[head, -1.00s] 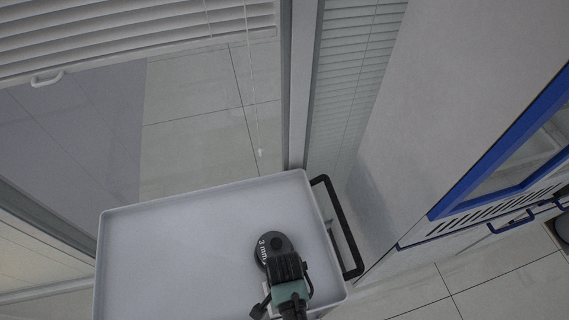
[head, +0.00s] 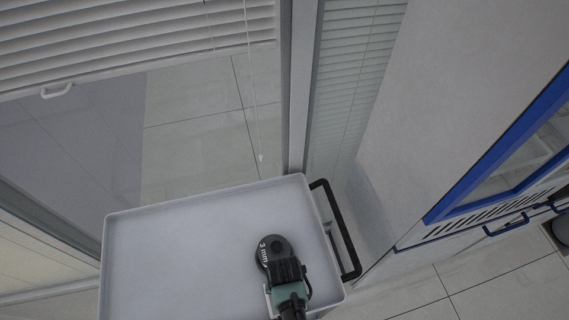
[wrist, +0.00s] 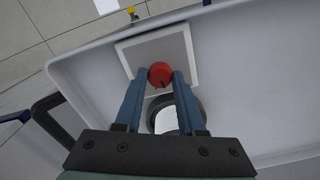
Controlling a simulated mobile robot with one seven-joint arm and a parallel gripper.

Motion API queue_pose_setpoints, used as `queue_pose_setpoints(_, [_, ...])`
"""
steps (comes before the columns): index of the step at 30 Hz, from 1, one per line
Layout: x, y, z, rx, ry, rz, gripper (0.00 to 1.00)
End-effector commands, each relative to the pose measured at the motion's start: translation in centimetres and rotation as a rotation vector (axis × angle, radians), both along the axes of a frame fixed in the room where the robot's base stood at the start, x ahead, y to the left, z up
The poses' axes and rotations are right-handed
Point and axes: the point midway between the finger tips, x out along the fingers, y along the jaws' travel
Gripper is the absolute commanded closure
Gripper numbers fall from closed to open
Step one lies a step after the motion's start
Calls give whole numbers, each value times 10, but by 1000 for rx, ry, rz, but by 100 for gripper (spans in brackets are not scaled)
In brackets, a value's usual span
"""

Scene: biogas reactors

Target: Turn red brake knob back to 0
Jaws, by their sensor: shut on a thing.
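The red brake knob (wrist: 160,74) is round and sits between my gripper's fingertips in the wrist view. My gripper (wrist: 160,78) is shut on it, with one blue finger touching each side. A small dark mark shows on the knob's near edge; I cannot read a scale or its setting. The knob is at the edge of a square grey plate (wrist: 160,46). Behind the fingers is a round part with a black rim and a white middle, partly hidden. In the head view the knob cannot be made out, and I cannot tell the fingertips apart.
A pale grey tray-topped cart (head: 150,255) lies under the arm, largely bare on the left. Its black handle (head: 345,235) sticks out at the right. A tall grey cabinet with a blue-framed window (head: 500,160) stands at the right. Blinds (head: 130,40) hang behind.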

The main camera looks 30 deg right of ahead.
Motion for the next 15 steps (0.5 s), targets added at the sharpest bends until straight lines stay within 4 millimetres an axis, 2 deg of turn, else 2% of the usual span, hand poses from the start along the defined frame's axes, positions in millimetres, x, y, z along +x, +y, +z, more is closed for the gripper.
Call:
queue_pose_setpoints(6, [0, 0, 1, 0, 0, 172, 100])
queue_pose_setpoints(15, [0, 0, 1, 0, 0, 328, 100])
